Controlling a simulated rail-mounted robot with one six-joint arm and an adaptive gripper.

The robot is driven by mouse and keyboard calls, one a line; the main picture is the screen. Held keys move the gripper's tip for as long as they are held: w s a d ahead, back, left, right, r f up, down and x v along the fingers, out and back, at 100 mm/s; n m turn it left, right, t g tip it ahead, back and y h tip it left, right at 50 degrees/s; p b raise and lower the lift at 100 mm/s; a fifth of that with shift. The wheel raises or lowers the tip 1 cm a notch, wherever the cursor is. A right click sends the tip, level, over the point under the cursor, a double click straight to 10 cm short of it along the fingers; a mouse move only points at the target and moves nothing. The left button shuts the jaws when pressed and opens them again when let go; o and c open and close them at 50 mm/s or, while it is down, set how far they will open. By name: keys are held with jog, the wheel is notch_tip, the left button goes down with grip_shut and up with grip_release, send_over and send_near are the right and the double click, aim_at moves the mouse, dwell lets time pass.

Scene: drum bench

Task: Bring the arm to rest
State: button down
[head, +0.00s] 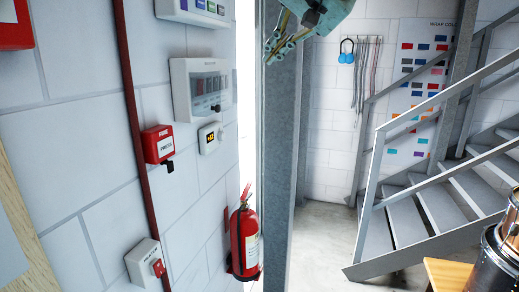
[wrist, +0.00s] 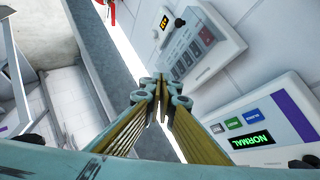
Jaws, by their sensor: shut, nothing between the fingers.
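My gripper (head: 279,47) hangs from the top edge of the head view, in front of a grey steel column. In the wrist view my gripper (wrist: 161,82) shows two yellowish fingers with grey-green joints, and their tips meet. It is shut and empty, held in the air and touching nothing that I can see. Most of my arm is out of the head view.
A white wall at left carries control boxes (head: 200,88), a red fire call point (head: 158,144) and a fire extinguisher (head: 245,240). The steel column (head: 279,160) stands close behind my gripper. Metal stairs (head: 430,205) are at right, a metal drum (head: 497,262) at lower right.

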jog(key=s+d+f+n+g+h+b, duration=0.1)
jog(key=s+d+f+g, duration=0.1)
jog(key=s+d+f, duration=0.4)
jog(key=s+d+f+n+g+h+b, duration=0.1)
jog(key=s+d+f, duration=0.5)
jog(key=s+f, duration=1.1)
jog(key=s+d+f+n+g+h+b, duration=0.1)
jog(key=s+d+f+g+h, duration=0.2)
jog(key=s+f, duration=0.9)
jog(key=s+d, duration=0.2)
jog(key=s, duration=0.8)
jog(key=shift+s+d+f, duration=0.15)
jog(key=shift+s+d, duration=0.25)
